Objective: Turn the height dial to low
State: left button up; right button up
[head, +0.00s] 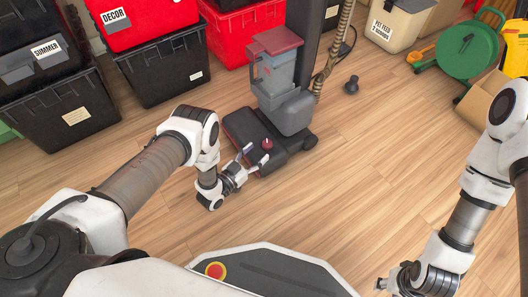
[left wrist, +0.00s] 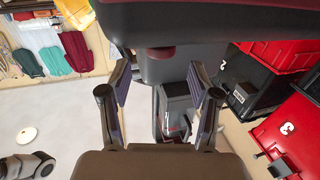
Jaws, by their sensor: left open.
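The height dial (head: 267,143) is a small red knob on top of the dark floor head (head: 243,130) of an upright vacuum cleaner. My left gripper (head: 257,158) is open, with its fingertips close to the front edge of the head beside the dial. In the left wrist view the picture is turned over, and a dark red knob (left wrist: 161,52) shows beneath the head between the two open fingers (left wrist: 158,68), apart from both. The dial's markings are too small to read. My right gripper (head: 386,285) is low at the right, partly cut off, away from the vacuum.
Black and red totes (head: 165,70) stand stacked behind at the left. A small dark object (head: 351,85) lies on the floor right of the vacuum. A green reel (head: 468,45) and a pale bin (head: 397,22) stand at the back right.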

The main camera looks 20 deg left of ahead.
aim_at(264, 146)
pick_arm(q)
jog(key=b+x, duration=0.1)
jog(key=x, duration=0.2)
jog(key=shift+f, duration=0.2)
jog(key=shift+w+d+r, duration=0.15)
jog(key=shift+w, duration=0.3)
jog(key=c, duration=1.1)
pick_arm(e)
notch_tip(264, 146, down, 2)
jog(key=shift+w+f, duration=0.1)
